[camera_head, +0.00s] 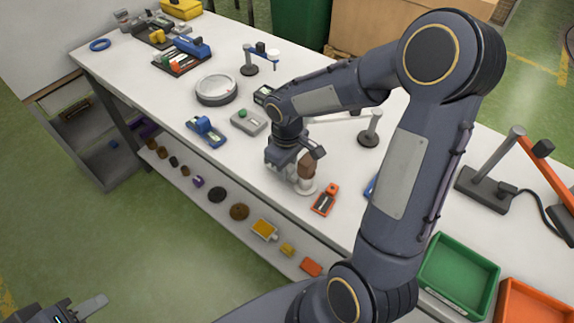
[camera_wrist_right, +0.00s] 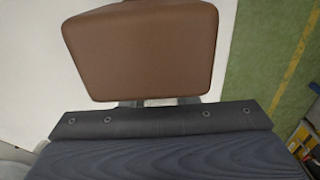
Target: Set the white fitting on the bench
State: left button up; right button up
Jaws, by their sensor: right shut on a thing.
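My right gripper (camera_head: 298,178) points down over the front edge area of the white bench (camera_head: 335,152) in the head view. It is shut on a brown block (camera_head: 307,165), which fills much of the right wrist view (camera_wrist_right: 142,50). A small white round piece (camera_head: 307,189), perhaps the white fitting, shows just under the block and the fingers. I cannot tell whether it touches the block or rests on the bench. My left gripper (camera_head: 80,308) is low at the bottom left, away from the bench; its jaw opening is unclear.
An orange device (camera_head: 325,199) lies just right of the right gripper. A grey box with a green button (camera_head: 248,122), a blue device (camera_head: 206,131) and a round white turntable (camera_head: 216,88) are further left. A green bin (camera_head: 459,275) and an orange bin (camera_head: 535,303) stand right.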

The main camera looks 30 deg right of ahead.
jog(key=shift+f, duration=0.2)
jog(key=o, duration=1.1)
jog(key=shift+c, duration=0.2)
notch_tip(320, 180, up, 12)
jog(key=s+a+m+t+y, duration=0.2)
jog(key=s+m, duration=0.1)
jog(key=s, duration=0.5)
jog(key=s+a+r+m+t+y, duration=0.1)
jog(key=s+a+m+t, duration=0.1)
jog(key=s, duration=0.7)
jog(key=shift+a+m+t+y, duration=0.15)
jog(key=shift+m+t+y, duration=0.25)
jog(key=shift+m+t, duration=0.35)
